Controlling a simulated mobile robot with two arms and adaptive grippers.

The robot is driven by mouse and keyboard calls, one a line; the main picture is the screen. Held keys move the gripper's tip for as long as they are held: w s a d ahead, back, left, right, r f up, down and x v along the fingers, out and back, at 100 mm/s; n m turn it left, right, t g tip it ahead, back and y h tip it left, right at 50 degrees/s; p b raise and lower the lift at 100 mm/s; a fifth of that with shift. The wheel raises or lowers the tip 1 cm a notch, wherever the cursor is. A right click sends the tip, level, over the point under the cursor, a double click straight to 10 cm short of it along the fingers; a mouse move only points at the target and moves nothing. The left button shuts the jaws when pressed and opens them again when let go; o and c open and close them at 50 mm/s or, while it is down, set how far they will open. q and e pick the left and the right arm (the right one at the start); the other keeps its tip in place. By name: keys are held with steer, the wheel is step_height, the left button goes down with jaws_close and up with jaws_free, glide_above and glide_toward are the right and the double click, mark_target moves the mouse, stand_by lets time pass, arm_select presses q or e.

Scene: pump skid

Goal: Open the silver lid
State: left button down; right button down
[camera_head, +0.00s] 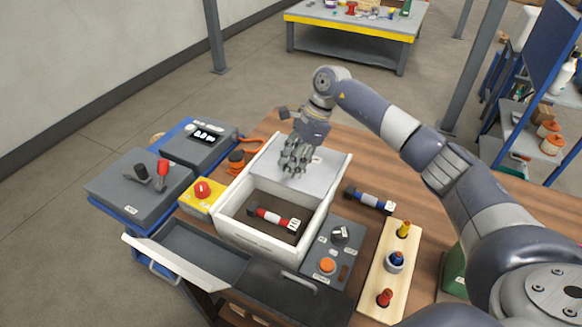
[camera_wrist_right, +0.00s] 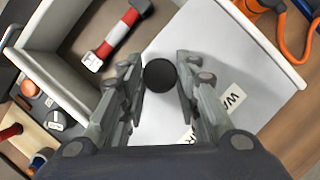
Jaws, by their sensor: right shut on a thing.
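The silver lid (camera_head: 321,172) is a flat plate over the far part of a white open-topped box (camera_head: 262,240). The near part of the box is uncovered. In the wrist view the lid (camera_wrist_right: 225,65) has a round black knob (camera_wrist_right: 160,75) and a partly hidden printed label (camera_wrist_right: 231,97). My right gripper (camera_head: 292,170) points down at the lid and is shut on the knob, with a finger on each side of it. In the head view the gripper hides the knob. My left gripper is not in view.
A red and white cylinder (camera_head: 273,220) lies inside the box. A yellow box with a red button (camera_head: 202,188) stands to its left. A dark control panel (camera_head: 331,253), a blue cylinder (camera_head: 369,199) and a wooden peg board (camera_head: 390,272) are to its right.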

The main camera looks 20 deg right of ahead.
steer(key=shift+r, duration=0.1)
steer(key=c, duration=1.2)
jaws_free()
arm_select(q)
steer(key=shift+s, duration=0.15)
arm_select(e)
steer(key=shift+a, duration=0.1)
steer(key=v, duration=1.2)
